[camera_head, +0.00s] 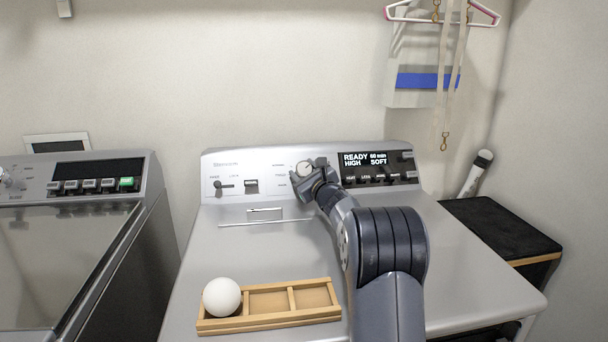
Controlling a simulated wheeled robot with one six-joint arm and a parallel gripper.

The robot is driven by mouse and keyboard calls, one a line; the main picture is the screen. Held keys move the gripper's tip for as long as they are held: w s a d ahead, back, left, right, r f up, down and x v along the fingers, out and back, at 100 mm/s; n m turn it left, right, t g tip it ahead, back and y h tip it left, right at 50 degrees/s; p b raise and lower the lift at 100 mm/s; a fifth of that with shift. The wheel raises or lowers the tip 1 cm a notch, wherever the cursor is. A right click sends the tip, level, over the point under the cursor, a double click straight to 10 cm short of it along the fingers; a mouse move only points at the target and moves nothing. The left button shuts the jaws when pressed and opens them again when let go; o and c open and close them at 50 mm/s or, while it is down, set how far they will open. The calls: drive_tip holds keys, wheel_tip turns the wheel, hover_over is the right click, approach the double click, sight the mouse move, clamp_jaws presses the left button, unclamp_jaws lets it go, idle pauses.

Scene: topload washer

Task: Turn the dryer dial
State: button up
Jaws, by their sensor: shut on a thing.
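The dryer (262,226) stands in the middle, with a raised control panel (225,166) at its back. The round white dial (304,167) sits on that panel, left of the lit display (366,159), which reads READY, 60 min, HIGH, SOFT. My gripper (302,175) is at the dial, with its fingers shut on it. The gripper and wrist cover the lower part of the dial. My arm reaches in from the front right, over the dryer top.
A wooden divided tray (268,318) holds a white ball (221,297) at the dryer's front. A washer (60,240) stands left. A slider (224,184) and switch (251,186) sit left of the dial. Hangers (440,18) and a bag (412,97) hang right.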

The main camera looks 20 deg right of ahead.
drive_tip(key=shift+r, duration=0.1)
drive_tip(key=o, duration=1)
drive_tip(key=shift+c, duration=0.2)
drive_tip(key=s, duration=0.3)
drive_tip(key=s+b, duration=0.1)
drive_tip(key=s, duration=0.3)
drive_tip(key=s+d+f, duration=0.1)
drive_tip(key=s, duration=0.2)
drive_tip(key=shift+s+f+b, duration=0.1)
drive_tip(key=shift+s+b, duration=0.25)
drive_tip(key=shift+s, duration=0.05)
drive_tip(key=w, duration=0.3)
drive_tip(key=w+p, duration=0.1)
drive_tip(key=w, duration=0.3)
drive_tip(key=w+a+r, duration=0.1)
drive_tip(key=w, duration=0.2)
drive_tip(key=shift+w+p, duration=0.4)
drive_tip(key=shift+r+p, duration=0.1)
drive_tip(key=shift+p, duration=0.35)
